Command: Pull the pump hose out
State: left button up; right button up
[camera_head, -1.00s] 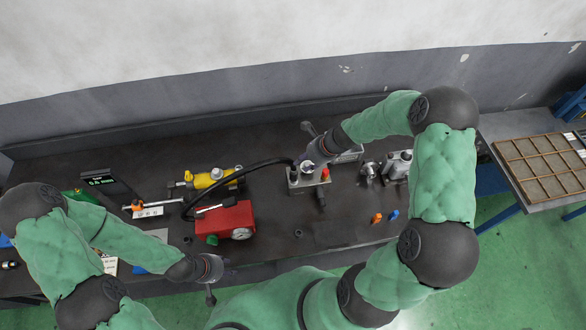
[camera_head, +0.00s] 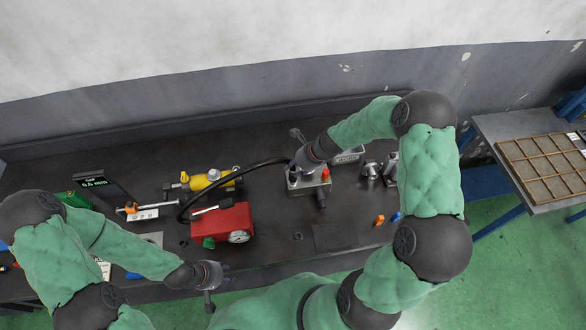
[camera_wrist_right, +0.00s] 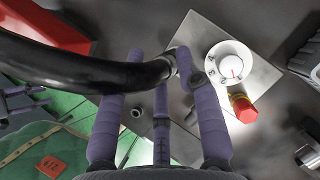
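The black pump hose (camera_head: 230,171) arcs from beside the red pump box (camera_head: 222,222) to a grey block (camera_head: 312,186) with a dial and a red button. In the right wrist view the thick hose (camera_wrist_right: 75,65) ends at a metal fitting near the block's plate (camera_wrist_right: 245,40). My right gripper (camera_head: 302,163) is at that hose end, above the block. Its purple fingers (camera_wrist_right: 160,58) look apart, with the hose end between their tips; contact is unclear. My left gripper (camera_head: 218,282) is open and empty at the table's front edge.
A yellow cylinder (camera_head: 208,180) lies behind the red box. A small display (camera_head: 95,182) stands at the left. Metal parts (camera_head: 375,170) stand right of the block. Small orange (camera_head: 379,220) and blue (camera_head: 396,217) pieces lie at the front right. The front middle of the table (camera_head: 275,225) is mostly clear.

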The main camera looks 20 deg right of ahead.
grip_shut()
jog(key=shift+d+r, duration=0.1)
jog(key=shift+w+r, duration=0.1)
jog(key=shift+w, duration=0.05)
jog(key=shift+r+p, duration=0.25)
jog(key=shift+p, duration=0.05)
jog(key=shift+r+p, duration=2.3)
jog(key=shift+p, duration=0.1)
